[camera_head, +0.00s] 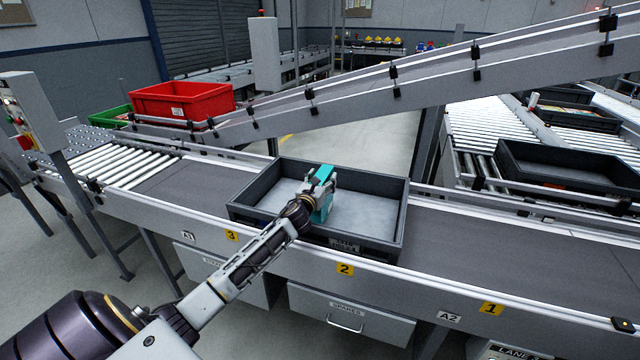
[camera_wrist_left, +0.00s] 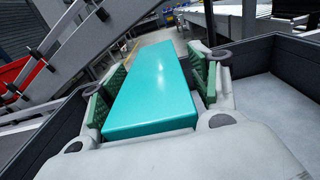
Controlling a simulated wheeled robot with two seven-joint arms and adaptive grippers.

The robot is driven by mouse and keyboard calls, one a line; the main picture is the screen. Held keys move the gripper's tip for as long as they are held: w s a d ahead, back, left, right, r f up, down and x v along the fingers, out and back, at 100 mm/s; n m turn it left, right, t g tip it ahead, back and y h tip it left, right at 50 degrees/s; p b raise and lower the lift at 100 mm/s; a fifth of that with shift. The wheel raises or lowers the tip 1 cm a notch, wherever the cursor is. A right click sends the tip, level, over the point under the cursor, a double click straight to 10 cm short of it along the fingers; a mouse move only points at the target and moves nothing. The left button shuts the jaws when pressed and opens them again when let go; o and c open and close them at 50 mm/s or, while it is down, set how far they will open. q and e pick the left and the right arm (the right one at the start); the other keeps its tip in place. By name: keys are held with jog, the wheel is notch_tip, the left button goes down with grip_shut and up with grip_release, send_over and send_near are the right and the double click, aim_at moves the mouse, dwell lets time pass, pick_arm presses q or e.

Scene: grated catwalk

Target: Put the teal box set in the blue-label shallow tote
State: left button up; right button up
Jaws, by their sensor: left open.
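The teal box set (camera_head: 323,207) stands inside a dark shallow tote (camera_head: 376,241) on the conveyor belt. A label on the tote's front wall is too small to read, and its colour is not clear. My left gripper (camera_head: 322,186) reaches down into the tote at the box. In the left wrist view the teal box (camera_wrist_left: 152,90) lies between the green-padded fingers of the open left gripper (camera_wrist_left: 152,92), with a finger close on each side. I cannot tell whether the box rests on the tote floor. My right gripper is not in view.
A red tote (camera_head: 183,101) and a green tote (camera_head: 110,116) stand beyond the belt at the left. An inclined conveyor (camera_head: 400,85) crosses behind the tote. Another dark tote (camera_head: 560,176) sits on the right-hand line. The belt (camera_head: 480,240) right of the tote is clear.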

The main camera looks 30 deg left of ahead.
pick_arm(q)
jog(key=shift+s+r, duration=0.1)
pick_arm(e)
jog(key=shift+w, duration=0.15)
pick_arm(q)
jog(key=v, duration=1.1)
jog(key=shift+s+p, duration=0.3)
jog(key=shift+s, duration=0.1)
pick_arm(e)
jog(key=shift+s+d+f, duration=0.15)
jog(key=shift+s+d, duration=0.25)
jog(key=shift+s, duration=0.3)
pick_arm(q)
jog(key=shift+d, duration=0.1)
